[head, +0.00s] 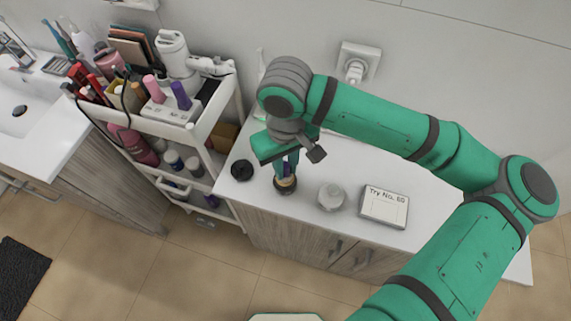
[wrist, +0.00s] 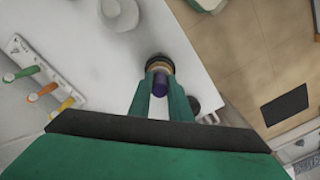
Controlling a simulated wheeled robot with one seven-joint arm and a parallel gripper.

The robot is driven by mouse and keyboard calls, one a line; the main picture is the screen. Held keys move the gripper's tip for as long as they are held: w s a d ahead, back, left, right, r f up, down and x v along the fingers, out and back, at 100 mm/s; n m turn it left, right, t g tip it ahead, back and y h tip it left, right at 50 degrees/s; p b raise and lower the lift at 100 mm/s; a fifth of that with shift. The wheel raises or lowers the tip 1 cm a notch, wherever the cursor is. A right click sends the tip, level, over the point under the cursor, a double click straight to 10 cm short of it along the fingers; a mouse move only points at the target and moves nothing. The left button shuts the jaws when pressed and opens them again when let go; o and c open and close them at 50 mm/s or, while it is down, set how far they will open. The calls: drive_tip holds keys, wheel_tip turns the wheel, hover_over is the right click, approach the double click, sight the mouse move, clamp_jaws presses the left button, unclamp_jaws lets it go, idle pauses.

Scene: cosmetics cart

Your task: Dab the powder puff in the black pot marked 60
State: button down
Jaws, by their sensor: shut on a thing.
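My gripper (head: 285,172) is shut on the purple handle of the powder puff, which points down. In the wrist view the purple handle (wrist: 160,84) sits between the two fingertips, with a tan rim below it. A round black pot (head: 285,187) is directly under the puff on the white counter. The puff's lower end appears to be at the pot's mouth; I cannot tell whether it touches the powder. Another round black pot or lid (head: 242,171) stands to the left. No number is readable on either. A white card (head: 385,207) reads "Try No. 60".
A pale faceted jar (head: 331,197) stands between the black pot and the card. A white cart (head: 222,122) full of cosmetics stands left of the counter (head: 259,217). A wall socket (head: 359,62) with a plug is behind. The counter's front edge is close to the pots.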

sight(285, 164)
drive_tip(key=shift+w+f, duration=0.15)
drive_tip(key=shift+f, duration=0.25)
idle(0.6)
drive_tip(key=shift+a, duration=0.15)
drive_tip(key=shift+r, duration=3.5)
